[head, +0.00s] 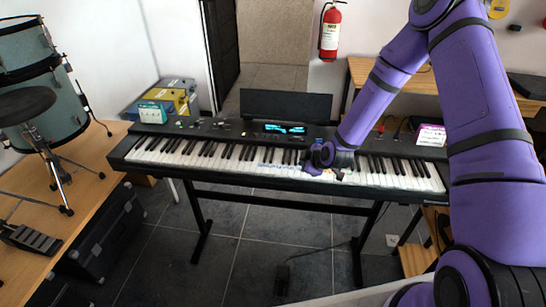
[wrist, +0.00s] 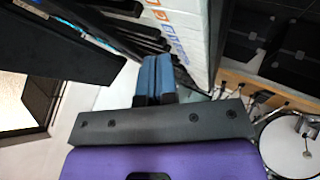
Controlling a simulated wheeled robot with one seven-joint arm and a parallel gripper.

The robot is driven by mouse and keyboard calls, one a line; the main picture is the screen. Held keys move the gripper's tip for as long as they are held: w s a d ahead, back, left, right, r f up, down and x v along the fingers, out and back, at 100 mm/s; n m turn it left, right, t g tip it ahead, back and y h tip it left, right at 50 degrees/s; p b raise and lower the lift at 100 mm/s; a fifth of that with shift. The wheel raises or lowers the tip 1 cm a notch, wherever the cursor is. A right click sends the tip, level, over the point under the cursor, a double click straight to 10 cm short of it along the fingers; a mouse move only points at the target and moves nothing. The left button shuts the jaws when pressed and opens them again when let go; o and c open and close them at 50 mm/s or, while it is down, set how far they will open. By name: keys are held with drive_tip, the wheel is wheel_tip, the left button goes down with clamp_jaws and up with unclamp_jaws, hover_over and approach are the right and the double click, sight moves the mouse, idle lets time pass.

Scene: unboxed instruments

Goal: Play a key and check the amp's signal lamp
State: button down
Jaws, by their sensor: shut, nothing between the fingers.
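A long black keyboard (head: 228,143) on a stand spans the middle of the head view, with white and black keys and a lit blue-green display (head: 285,129). My gripper (head: 313,167) is over the front of its keys, right of centre. In the wrist view my blue gripper fingers (wrist: 156,78) are shut and empty, close to the white keys (wrist: 186,32) and black keys (wrist: 125,35). I cannot tell whether the tips touch a key. I cannot make out which thing is the amp, and no signal lamp is clear.
Coloured boxes (head: 168,100) stand behind the keyboard's left end. A drum set (head: 40,92) is on the left wooden platform (head: 92,160). A white and pink box (head: 431,136) sits at the keyboard's right end. Wooden shelves stand behind right. Tiled floor (head: 275,225) shows below the keyboard.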

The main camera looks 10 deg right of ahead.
drive_tip(key=shift+r, duration=2.3)
